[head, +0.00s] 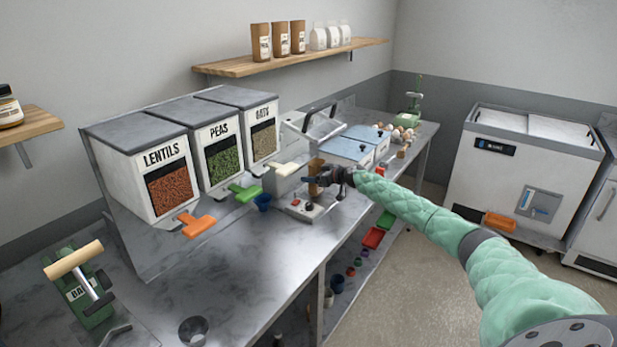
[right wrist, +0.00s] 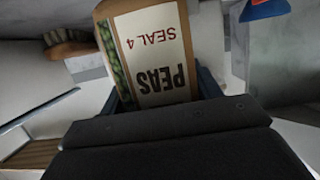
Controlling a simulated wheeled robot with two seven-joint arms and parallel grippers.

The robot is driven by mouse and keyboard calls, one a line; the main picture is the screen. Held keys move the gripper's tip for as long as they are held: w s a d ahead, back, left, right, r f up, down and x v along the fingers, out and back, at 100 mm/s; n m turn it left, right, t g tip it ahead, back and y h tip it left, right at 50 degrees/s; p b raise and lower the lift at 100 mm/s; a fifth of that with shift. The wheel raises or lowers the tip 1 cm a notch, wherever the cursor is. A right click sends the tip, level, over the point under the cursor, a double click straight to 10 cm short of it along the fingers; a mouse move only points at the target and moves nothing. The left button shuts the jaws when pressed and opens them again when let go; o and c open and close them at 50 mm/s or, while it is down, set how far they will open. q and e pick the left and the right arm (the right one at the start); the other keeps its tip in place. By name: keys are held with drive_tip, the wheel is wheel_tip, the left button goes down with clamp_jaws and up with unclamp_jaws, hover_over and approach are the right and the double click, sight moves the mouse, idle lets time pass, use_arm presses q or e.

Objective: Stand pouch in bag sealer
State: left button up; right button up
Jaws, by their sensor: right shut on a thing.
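A brown kraft pouch (head: 316,177) is in my right gripper (head: 328,180) at the bag sealer. In the right wrist view the pouch (right wrist: 155,55) appears upside down, with a white label reading PEAS and SEAL 4 and a green strip of peas at its side. My right gripper is shut on it. The bag sealer (head: 308,207) is the low grey unit with a red button on the steel counter. The pouch is upright over it; I cannot tell whether its bottom touches. My left gripper is not in view.
A blue cup (head: 263,202) is close to the sealer's left. Blue-lidded boxes (head: 345,150) and eggs (head: 404,133) are behind. The front counter (head: 250,270) is mostly clear.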

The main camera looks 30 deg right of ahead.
drive_tip(key=x, duration=0.2)
drive_tip(key=shift+w+a+f+p, duration=0.15)
drive_tip(key=shift+w+p, duration=0.1)
drive_tip(key=shift+p, duration=0.1)
drive_tip(key=shift+f, duration=0.2)
drive_tip(key=shift+s+f, duration=0.1)
drive_tip(key=shift+f, duration=0.05)
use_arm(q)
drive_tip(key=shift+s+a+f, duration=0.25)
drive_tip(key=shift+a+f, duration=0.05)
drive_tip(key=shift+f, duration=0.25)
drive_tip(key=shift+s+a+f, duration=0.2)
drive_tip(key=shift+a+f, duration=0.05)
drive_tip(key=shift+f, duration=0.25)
use_arm(e)
drive_tip(key=o, duration=1.2)
drive_tip(key=shift+f, duration=0.1)
